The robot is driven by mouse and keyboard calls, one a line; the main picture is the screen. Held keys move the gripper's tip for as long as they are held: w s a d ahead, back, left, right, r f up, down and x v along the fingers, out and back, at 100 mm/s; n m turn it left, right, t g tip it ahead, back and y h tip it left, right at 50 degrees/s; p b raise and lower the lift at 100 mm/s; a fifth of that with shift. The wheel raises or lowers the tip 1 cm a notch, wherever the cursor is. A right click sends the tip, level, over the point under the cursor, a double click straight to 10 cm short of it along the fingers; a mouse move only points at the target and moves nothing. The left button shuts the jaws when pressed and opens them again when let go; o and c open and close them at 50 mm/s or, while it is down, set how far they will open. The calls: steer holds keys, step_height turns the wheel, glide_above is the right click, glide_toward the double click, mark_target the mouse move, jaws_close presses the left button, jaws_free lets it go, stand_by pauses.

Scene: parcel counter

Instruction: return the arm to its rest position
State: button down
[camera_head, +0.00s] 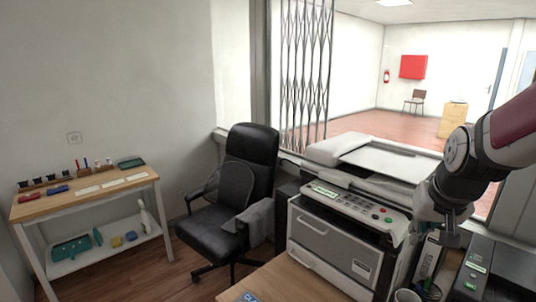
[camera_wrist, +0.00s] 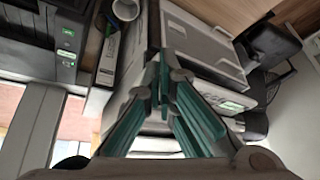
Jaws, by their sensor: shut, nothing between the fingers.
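My arm (camera_head: 490,145) reaches in from the right edge in the head view, bent downward over the right side of the copier (camera_head: 345,225). My gripper (camera_wrist: 163,75) shows in the wrist view with its teal-padded fingers brought together and nothing held between them. In the head view my gripper is partly hard to make out against the dark things by the copier. The copier lies beyond the fingers in the wrist view.
A black label printer (camera_head: 500,265), a pen holder (camera_head: 428,290) and a white cup (camera_head: 407,296) stand close below my arm. A black office chair (camera_head: 240,185) is left of the copier. A side table (camera_head: 90,197) with small items stands at the left wall.

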steer(key=s+a+r+n, duration=0.2)
steer(key=s+a, duration=0.4)
steer(key=s, duration=0.3)
steer(key=s+a+r+n+y, duration=0.1)
steer(key=s+a+r, duration=0.3)
steer(key=s+a, duration=0.3)
steer(key=s, duration=0.2)
steer(key=shift+s+a+r+n, duration=0.2)
steer(key=shift+s+r+n, duration=0.15)
steer(key=shift+s+n, duration=0.05)
